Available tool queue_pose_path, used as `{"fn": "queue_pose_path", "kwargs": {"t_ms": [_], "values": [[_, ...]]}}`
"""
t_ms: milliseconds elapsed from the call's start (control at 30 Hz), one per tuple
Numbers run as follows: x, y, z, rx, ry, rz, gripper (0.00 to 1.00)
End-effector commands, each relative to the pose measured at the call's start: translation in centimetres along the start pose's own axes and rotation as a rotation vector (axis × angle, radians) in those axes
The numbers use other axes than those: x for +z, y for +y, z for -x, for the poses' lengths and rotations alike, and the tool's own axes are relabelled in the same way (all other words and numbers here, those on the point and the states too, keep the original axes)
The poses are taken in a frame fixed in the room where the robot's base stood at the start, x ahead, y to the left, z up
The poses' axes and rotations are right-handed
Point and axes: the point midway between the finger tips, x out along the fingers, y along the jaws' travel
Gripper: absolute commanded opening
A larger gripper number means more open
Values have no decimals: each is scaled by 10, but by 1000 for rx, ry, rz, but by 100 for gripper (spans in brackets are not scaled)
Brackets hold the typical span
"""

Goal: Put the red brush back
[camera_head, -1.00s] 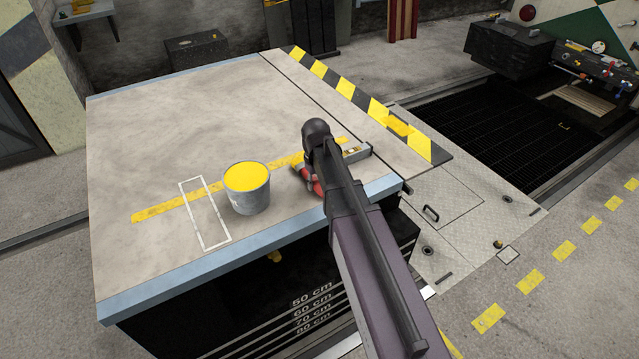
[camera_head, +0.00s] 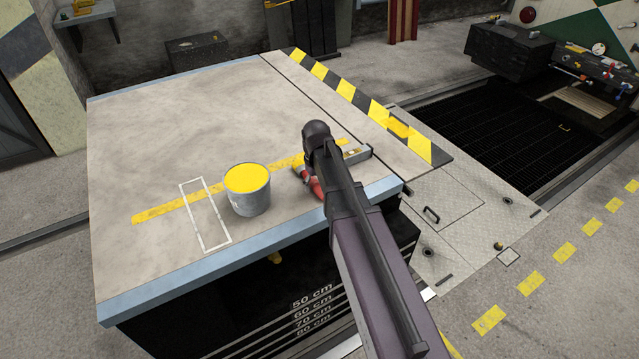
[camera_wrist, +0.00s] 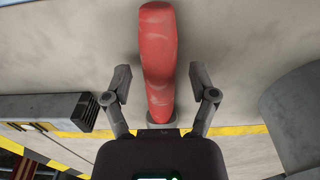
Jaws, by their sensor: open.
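The red brush (camera_head: 316,187) lies on the workbench top, mostly hidden behind my arm in the head view. In the wrist view its red handle (camera_wrist: 158,50) runs up the picture between the two fingers of my gripper (camera_wrist: 160,80). The fingers are open, one on each side of the handle, with gaps between them and it. The brush's other end is hidden under the gripper body. A white outlined rectangle (camera_head: 191,213) is marked on the bench top, left of the bucket, and is empty.
A grey bucket (camera_head: 248,199) with yellow content stands between the outline and the brush; its side shows in the wrist view (camera_wrist: 297,115). A grey level (camera_head: 357,153) lies right of the brush. The bench's blue front edge (camera_head: 220,257) is close. The bench's back left is clear.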

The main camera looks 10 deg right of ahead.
Motion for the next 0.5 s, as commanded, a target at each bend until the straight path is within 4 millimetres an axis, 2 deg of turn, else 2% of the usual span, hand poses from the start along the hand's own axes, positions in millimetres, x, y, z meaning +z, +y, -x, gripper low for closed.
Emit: {"fn": "queue_pose_path", "kwargs": {"t_ms": [500], "values": [[1,0,46,0,0,0,75]]}}
